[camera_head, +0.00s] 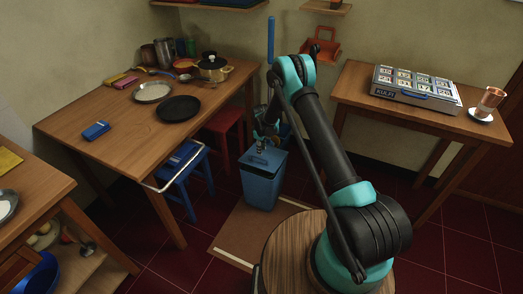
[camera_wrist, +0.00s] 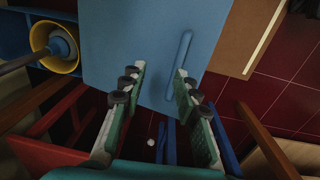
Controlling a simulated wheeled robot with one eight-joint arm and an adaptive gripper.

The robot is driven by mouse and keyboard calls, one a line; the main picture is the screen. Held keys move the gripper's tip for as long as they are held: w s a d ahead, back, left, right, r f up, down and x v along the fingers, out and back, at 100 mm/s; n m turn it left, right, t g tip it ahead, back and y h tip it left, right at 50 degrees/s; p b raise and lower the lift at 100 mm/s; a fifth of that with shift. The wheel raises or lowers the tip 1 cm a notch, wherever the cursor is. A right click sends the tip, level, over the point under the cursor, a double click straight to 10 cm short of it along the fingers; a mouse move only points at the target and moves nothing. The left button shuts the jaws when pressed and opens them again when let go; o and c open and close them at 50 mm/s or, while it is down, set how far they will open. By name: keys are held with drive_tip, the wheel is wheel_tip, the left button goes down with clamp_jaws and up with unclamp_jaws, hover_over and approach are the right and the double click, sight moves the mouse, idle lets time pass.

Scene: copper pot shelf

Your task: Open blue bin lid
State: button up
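The blue bin (camera_head: 262,188) stands on the floor between the two tables, and its lid (camera_head: 266,160) looks closed. My gripper (camera_head: 261,146) is just above the bin's lid, partly hidden by my arm. In the wrist view a flat blue face of the bin (camera_wrist: 130,35) fills the upper middle, with a raised blue bar like a handle (camera_wrist: 181,58) on it. My gripper (camera_wrist: 158,77) is open there, its two fingers apart with nothing held between them. I cannot tell whether either finger touches the bin.
A wooden table (camera_head: 125,128) with pans stands left, with a blue stool (camera_head: 182,170) and red stool (camera_head: 226,128) near it. Another table (camera_head: 420,115) stands right. A mat (camera_head: 231,227) lies by the bin. A yellow-rimmed round object (camera_wrist: 47,30) is beside the bin.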

wheel_tip(320, 180, up, 12)
drive_tip(key=shift+s+a, duration=0.15)
drive_tip(key=shift+s, duration=0.2)
drive_tip(key=shift+c, duration=0.6)
